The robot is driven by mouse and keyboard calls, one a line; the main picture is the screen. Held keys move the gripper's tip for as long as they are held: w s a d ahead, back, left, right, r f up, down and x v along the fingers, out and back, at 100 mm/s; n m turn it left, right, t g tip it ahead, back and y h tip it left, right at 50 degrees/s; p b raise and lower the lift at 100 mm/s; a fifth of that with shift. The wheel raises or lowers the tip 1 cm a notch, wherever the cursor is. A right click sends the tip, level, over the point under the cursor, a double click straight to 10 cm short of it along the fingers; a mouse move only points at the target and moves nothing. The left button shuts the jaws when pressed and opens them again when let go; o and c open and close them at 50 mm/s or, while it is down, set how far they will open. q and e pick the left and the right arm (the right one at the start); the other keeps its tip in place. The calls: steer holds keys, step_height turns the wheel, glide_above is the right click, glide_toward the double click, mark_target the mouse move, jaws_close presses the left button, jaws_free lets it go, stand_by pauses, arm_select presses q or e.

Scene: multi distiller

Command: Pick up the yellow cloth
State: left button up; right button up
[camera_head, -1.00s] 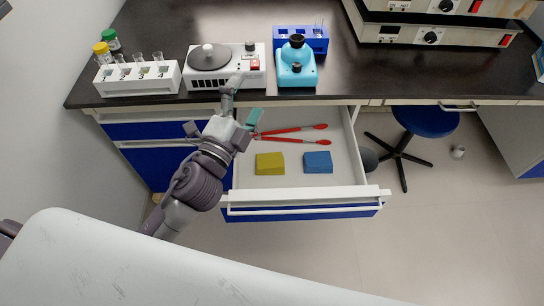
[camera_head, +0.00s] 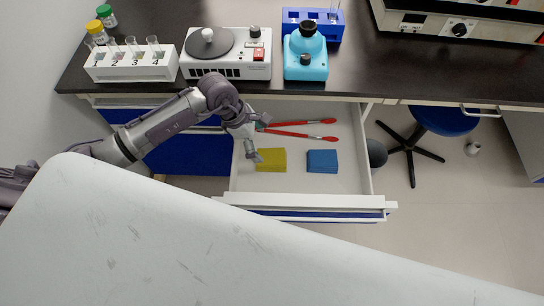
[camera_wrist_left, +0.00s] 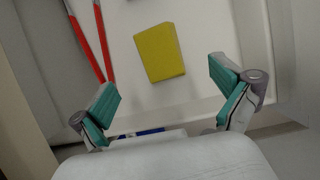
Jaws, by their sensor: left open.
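The yellow cloth (camera_head: 271,160) is a flat folded block on the floor of the open white drawer (camera_head: 349,185). It also shows in the left wrist view (camera_wrist_left: 159,52), ahead of the fingers and roughly centred between them. My left gripper (camera_head: 257,141) hangs over the drawer, just to the upper left of the cloth. Its teal fingertips are spread apart in the left wrist view (camera_wrist_left: 168,92), with nothing between them. The gripper does not appear to touch the cloth. My right gripper is out of view.
A blue cloth (camera_head: 322,161) lies right of the yellow one. Red-handled tongs (camera_head: 300,129) lie behind both, also in the drawer. A stool (camera_head: 445,121) stands right.

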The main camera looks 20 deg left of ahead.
mark_target(270, 157)
arm_select(q)
steer(key=x, duration=0.4)
steer(key=shift+d+f, duration=0.1)
steer(key=x, duration=0.5)
steer(key=shift+f, duration=0.35)
steer(key=shift+f, duration=0.25)
steer(key=shift+c, duration=0.3)
steer(key=c, duration=1.1)
steer(key=shift+c, duration=0.2)
